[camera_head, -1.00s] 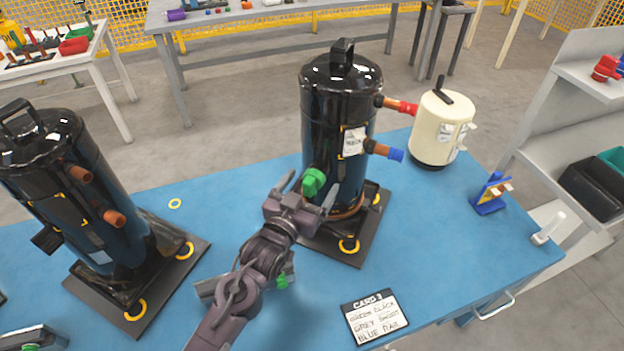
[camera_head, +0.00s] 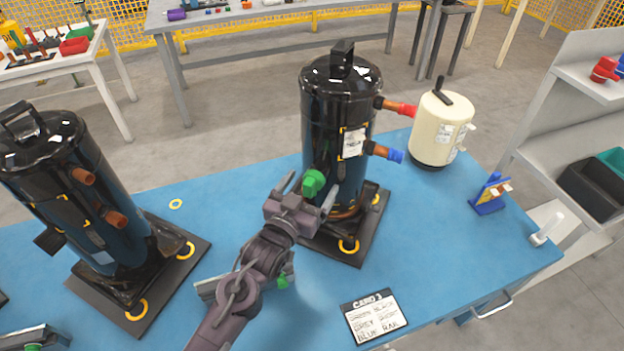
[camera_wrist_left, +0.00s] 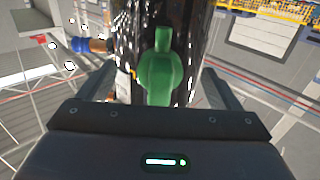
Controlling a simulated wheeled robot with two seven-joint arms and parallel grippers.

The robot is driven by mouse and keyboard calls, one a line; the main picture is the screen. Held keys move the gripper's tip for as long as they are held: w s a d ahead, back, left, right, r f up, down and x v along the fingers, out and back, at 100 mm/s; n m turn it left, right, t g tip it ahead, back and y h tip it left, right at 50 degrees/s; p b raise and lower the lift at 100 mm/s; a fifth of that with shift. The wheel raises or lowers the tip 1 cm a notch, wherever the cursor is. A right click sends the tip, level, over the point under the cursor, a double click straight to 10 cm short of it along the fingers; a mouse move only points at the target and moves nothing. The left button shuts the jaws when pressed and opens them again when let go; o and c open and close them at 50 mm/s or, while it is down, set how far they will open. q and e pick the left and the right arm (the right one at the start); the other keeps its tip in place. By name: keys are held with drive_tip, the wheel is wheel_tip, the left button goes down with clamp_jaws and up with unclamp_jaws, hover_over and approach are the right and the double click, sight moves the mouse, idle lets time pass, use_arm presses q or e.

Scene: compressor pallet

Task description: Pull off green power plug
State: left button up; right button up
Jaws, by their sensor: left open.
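The green power plug (camera_head: 313,183) sits on the front of the middle black compressor (camera_head: 338,95). My left gripper (camera_head: 308,190) is open, with its fingers on either side of the plug. In the left wrist view the plug (camera_wrist_left: 157,68) stands upright between the two fingers (camera_wrist_left: 155,90), with a visible gap on each side. The compressor stands upright on a dark base plate (camera_head: 335,245) with yellow rings. My right gripper is not in view.
A second black compressor (camera_head: 75,190) stands at the left. A cream canister (camera_head: 441,128) is right of the middle compressor, near its red cap (camera_head: 407,109) and blue cap (camera_head: 396,155). A card (camera_head: 374,317) and a blue stand (camera_head: 490,195) lie on the blue table (camera_head: 440,240).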

sight(306, 192)
use_arm(q)
drive_tip(key=c, duration=1.8)
drive_tip(key=shift+o, duration=0.2)
drive_tip(key=shift+s, duration=0.1)
drive_tip(key=shift+s+a, duration=0.15)
drive_tip(key=shift+s+a+p, duration=0.3)
drive_tip(key=shift+s+p, duration=0.2)
drive_tip(key=shift+s, duration=0.1)
drive_tip(key=shift+p+v, duration=1.05)
drive_tip(key=shift+v, duration=0.95)
